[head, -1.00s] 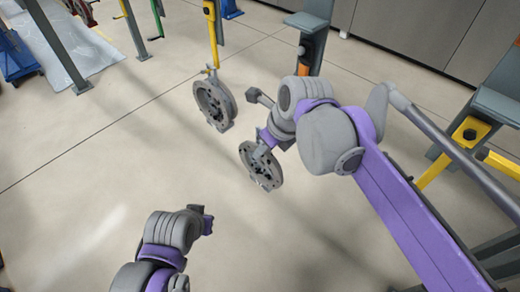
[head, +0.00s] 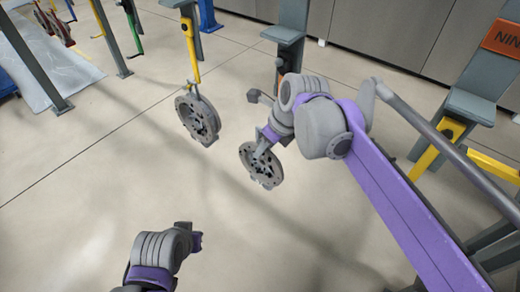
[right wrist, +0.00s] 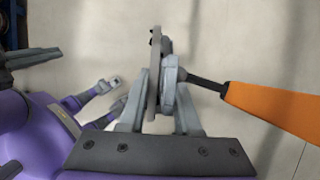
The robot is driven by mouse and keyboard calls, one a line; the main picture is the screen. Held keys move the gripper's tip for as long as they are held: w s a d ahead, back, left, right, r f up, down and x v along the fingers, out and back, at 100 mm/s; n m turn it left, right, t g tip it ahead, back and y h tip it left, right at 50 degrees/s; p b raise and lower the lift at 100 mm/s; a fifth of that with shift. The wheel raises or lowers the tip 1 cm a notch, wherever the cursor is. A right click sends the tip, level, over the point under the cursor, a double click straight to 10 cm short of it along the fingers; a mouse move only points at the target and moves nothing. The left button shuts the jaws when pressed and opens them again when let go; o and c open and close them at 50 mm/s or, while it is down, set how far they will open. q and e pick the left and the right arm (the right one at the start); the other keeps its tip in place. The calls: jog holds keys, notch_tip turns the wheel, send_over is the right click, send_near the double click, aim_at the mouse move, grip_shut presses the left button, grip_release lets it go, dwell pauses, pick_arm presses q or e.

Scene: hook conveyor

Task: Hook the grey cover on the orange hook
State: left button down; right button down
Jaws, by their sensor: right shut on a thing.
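The grey cover (head: 262,168) is a round ring-like disc, held low in the middle of the head view. My right gripper (head: 264,146) is shut on its upper edge. In the right wrist view the cover (right wrist: 154,75) is seen edge-on between the two fingers. The orange hook (right wrist: 275,107) comes in from the right there. Its dark rod points at the cover's grey fitting; I cannot tell whether they touch. In the head view my right arm mostly hides this hook. My left gripper (head: 188,232) is low left, away from the cover; its jaws are unclear.
Another grey cover (head: 198,119) hangs on a yellow hook (head: 190,46) just left of the held one. Grey posts with a yellow hook (head: 440,140) stand at the right. A green hook (head: 136,32) hangs at the back left. The floor (head: 80,190) at left is clear.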

jog(key=shift+w+d, duration=0.8)
jog(key=shift+w, duration=0.25)
jog(key=shift+w+d+f, duration=0.4)
jog(key=shift+w+f, duration=0.15)
jog(key=shift+f, duration=0.15)
jog(key=c, duration=0.5)
grip_release()
